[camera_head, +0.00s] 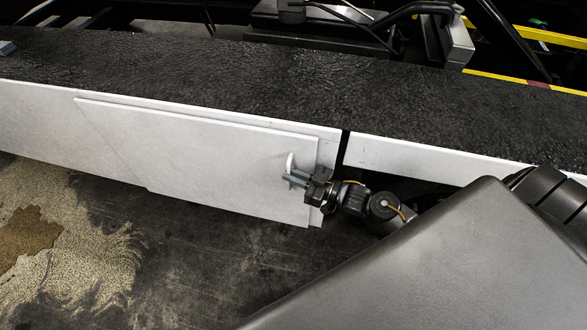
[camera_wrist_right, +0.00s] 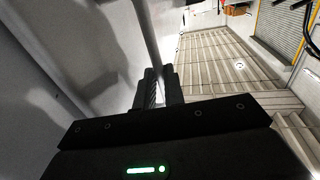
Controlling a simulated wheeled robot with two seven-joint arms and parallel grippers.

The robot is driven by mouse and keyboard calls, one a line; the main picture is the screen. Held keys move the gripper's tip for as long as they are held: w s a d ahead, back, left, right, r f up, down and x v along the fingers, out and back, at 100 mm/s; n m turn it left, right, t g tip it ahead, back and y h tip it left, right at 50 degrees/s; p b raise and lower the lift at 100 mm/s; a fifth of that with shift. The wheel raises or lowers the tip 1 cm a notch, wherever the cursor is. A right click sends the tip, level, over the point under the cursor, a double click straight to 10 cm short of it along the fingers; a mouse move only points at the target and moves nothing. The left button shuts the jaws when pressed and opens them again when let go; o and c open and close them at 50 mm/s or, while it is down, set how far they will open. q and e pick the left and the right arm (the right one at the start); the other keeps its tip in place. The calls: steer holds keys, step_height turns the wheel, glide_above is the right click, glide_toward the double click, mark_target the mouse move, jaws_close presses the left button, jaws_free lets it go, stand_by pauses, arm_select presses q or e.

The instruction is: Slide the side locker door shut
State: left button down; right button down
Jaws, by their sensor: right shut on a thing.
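The side locker door (camera_head: 200,152) is a flat white sliding panel on the white side of the belt loader. A dark narrow gap shows just right of the panel beside it. A small light handle (camera_head: 290,163) stands out near the door's right end. My right gripper (camera_head: 296,179) is at this handle and shut on it. In the right wrist view the handle bar (camera_wrist_right: 148,40) runs up from between the fingers (camera_wrist_right: 158,88), with the white door face at the left. My left gripper is not in view.
The loader's black belt deck (camera_head: 250,85) runs above the white side panels. Another white panel (camera_head: 430,158) lies right of the gap. Sandy spill with a wet brown patch (camera_head: 28,235) covers the floor at left. The dark floor (camera_head: 200,260) below the door is clear.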

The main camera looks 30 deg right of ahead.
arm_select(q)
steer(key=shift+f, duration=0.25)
arm_select(e)
steer(key=shift+s+d+f, duration=0.1)
steer(key=shift+s+d, duration=0.15)
steer(key=shift+s, duration=0.05)
steer(key=shift+d, duration=0.1)
steer(key=c, duration=1.6)
jaws_free()
steer(key=shift+s+d, duration=0.15)
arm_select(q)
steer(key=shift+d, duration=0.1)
arm_select(e)
steer(key=shift+o, duration=0.5)
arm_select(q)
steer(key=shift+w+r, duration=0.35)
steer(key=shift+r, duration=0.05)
arm_select(e)
steer(key=v, duration=1)
steer(key=shift+s+d, duration=0.15)
steer(key=shift+s, duration=0.05)
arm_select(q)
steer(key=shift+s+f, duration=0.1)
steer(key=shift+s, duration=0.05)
